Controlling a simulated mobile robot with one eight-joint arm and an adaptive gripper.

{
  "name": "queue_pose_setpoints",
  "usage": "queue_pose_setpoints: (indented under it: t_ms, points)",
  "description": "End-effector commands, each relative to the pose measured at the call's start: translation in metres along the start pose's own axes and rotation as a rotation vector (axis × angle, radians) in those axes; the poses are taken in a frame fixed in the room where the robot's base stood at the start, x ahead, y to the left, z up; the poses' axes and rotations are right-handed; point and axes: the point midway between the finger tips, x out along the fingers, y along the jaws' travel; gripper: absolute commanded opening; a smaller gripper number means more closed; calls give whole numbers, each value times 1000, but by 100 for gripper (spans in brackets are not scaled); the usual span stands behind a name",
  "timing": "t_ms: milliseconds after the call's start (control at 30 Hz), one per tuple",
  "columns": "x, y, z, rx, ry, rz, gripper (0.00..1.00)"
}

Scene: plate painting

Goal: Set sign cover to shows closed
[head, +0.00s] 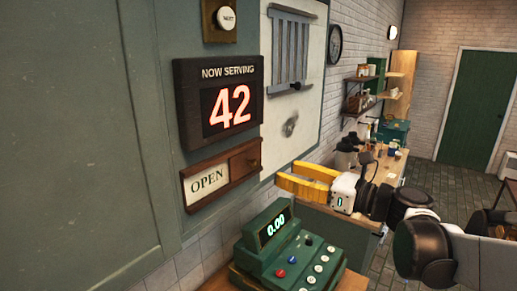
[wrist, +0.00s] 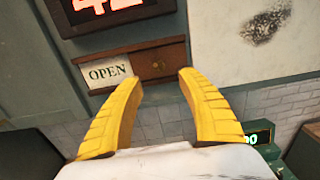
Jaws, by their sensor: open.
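The wooden sign (head: 221,173) hangs on the green wall panel under the "NOW SERVING 42" display. Its left half shows a white "OPEN" card (head: 208,182). A brown sliding cover (head: 245,162) with a small round knob (head: 254,162) sits over the right half. In the wrist view the "OPEN" card (wrist: 108,73) is at the left and the cover with its knob (wrist: 158,66) is at the right. My gripper (head: 292,184) has yellow fingers, is open and empty, and is to the right of the sign. In the wrist view the fingers (wrist: 158,82) spread below the sign, apart from it.
The number display (head: 222,97) is just above the sign, with a "NEXT" button (head: 227,17) higher up. A green cash register (head: 288,251) stands on a counter below. A barred window (head: 291,50) is to the right on the wall.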

Motion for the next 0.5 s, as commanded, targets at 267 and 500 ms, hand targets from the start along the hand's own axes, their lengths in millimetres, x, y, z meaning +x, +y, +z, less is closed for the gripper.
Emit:
queue_pose_setpoints:
  t_ms: [267, 500]
  points:
    - [53, 2, 0, -3, 2, 4, 46]
    - [91, 1, 0, -4, 2, 2, 46]
